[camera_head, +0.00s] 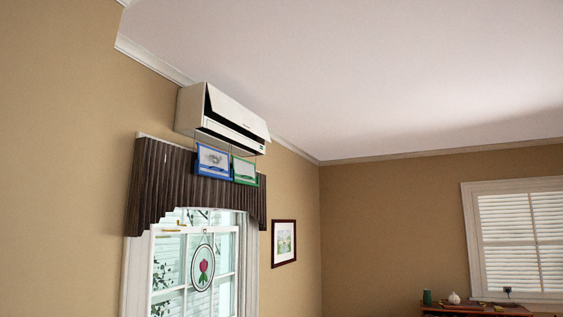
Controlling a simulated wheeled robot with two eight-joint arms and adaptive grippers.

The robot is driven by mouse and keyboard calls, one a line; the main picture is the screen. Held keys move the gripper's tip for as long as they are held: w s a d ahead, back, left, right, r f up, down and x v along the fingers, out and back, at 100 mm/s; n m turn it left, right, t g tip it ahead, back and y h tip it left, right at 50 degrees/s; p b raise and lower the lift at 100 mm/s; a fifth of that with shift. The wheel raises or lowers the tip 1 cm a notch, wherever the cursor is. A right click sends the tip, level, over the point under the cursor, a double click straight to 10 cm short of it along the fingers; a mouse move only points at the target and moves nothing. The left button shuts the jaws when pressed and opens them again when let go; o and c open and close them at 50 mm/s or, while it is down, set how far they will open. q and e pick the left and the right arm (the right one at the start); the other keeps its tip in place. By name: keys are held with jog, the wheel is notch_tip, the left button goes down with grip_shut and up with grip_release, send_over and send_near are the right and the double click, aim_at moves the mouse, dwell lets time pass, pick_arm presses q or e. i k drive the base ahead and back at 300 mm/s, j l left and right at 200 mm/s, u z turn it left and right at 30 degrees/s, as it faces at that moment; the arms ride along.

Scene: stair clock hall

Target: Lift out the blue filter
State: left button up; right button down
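The blue filter (212,162) is a blue-framed panel with a pale grey centre. It hangs below the white air conditioner (226,118), in front of the dark pleated valance. A green-framed panel (245,170) hangs right beside it, on its right. The air conditioner is mounted high on the left wall, close under the ceiling, and its front cover is tilted open. Thin lines run from its underside towards the two panels. Neither of my grippers is in view.
A window (227,262) with a round rose ornament (202,267) is below the valance (158,185). A framed picture (284,243) hangs right of it. A wooden cabinet (470,311) with small objects stands at the lower right, under a shuttered window (516,240).

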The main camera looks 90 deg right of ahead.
aim_at(212, 160)
jog(key=z, duration=2.15)
